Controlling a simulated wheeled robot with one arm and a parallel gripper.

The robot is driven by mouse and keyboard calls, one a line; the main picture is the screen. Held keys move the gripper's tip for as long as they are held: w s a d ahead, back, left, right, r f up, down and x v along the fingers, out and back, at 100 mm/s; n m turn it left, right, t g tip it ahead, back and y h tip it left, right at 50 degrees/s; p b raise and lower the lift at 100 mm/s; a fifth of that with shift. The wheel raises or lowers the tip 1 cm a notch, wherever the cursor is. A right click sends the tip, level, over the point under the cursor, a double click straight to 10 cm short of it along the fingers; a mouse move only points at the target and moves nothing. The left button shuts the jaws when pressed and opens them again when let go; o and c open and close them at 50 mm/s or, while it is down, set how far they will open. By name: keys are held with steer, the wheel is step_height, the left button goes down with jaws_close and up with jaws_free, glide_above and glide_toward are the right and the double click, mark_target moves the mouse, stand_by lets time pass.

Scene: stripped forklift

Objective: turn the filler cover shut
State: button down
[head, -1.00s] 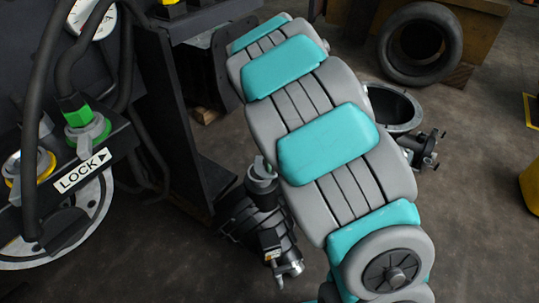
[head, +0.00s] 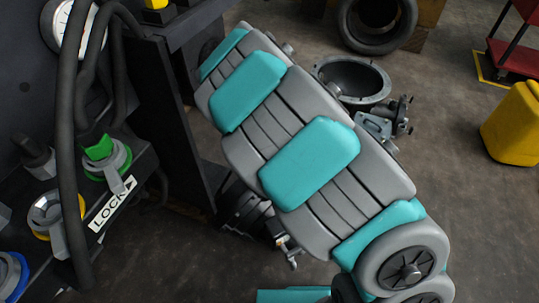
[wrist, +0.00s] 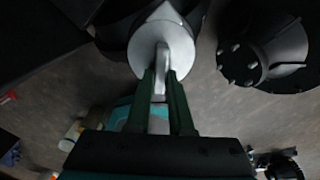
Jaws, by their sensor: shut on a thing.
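In the wrist view the filler cover (wrist: 179,43) is a round silver-grey disc with a pointed tip at its top and a raised grip tab across its middle. My gripper (wrist: 162,76) is shut on that tab, with one green finger on each side. A dark body lies behind the cover. In the head view my own arm hides the cover and the gripper. Only part of a dark fitting (head: 248,210) shows beside the arm. I cannot tell from the disc alone how far it is turned.
In the head view a panel with hoses, green and yellow couplings and a LOCK label (head: 111,203) stands at left. A round open housing (head: 352,82), a tyre (head: 377,22), a yellow can (head: 513,125) and a red cart (head: 518,45) stand beyond.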

steer(key=shift+a, duration=0.1)
steer(key=c, duration=0.8)
jaws_free()
steer(key=shift+r, duration=0.1)
step_height(320, 180, up, 7)
steer(key=shift+w+r, duration=0.1)
steer(key=shift+r, duration=0.25)
